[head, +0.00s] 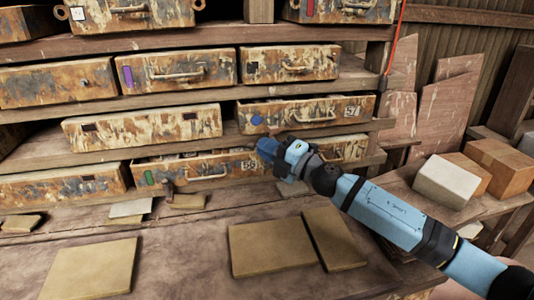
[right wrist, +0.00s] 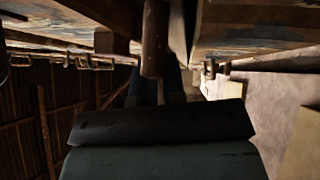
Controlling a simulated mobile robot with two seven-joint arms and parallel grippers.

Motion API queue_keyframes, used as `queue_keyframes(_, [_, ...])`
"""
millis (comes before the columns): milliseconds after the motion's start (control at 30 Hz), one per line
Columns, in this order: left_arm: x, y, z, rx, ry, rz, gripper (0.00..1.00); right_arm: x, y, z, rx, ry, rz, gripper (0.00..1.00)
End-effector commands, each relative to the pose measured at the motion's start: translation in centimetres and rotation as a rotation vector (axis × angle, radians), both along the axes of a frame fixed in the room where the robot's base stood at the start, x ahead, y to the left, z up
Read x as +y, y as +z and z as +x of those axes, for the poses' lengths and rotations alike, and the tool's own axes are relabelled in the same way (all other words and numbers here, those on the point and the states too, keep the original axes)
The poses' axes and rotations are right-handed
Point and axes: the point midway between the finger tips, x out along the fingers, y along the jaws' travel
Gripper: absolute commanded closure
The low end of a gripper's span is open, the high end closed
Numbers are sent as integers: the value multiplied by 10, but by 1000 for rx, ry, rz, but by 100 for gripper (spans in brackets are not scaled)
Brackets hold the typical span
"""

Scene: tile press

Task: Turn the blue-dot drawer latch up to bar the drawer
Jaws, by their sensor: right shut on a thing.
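The blue-dot drawer (head: 320,110) is a rusty, worn drawer front with a blue dot at its left end, a handle and a label reading 57. My right gripper (head: 266,149) is just below its left end, in front of the shelf edge, and hides what is there. In the right wrist view a brown rod-like piece (right wrist: 155,40), apparently the drawer latch, stands between the blue fingers (right wrist: 158,88), which are shut on it. The latch's exact angle is hard to tell. My left gripper is not in view.
Tiles (head: 271,247) lie on the bench. Boxes (head: 495,165) and a pale block (head: 452,180) stand at the right.

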Motion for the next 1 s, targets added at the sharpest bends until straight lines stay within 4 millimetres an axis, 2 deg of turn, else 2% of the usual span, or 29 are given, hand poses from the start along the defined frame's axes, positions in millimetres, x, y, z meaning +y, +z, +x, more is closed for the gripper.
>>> queue_keyframes(33, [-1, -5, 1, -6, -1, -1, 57, 1, -4, -1, 5, 2, 24, 100])
queue_keyframes(200, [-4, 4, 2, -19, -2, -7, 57, 0, 1, 0, 9, 2, 46, 100])
queue_keyframes(367, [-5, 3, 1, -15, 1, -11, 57, 0, 1, 0, 9, 2, 44, 100])
queue_keyframes(400, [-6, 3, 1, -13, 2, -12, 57, 0, 1, 0, 9, 2, 44, 85])
queue_keyframes(500, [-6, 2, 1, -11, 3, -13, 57, 0, 1, 0, 9, 1, 44, 64])
queue_keyframes(800, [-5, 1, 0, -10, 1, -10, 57, -2, 0, -1, 10, 0, 44, 64])
queue_keyframes(1000, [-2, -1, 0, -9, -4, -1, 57, -23, -7, -14, 11, -1, 42, 64])
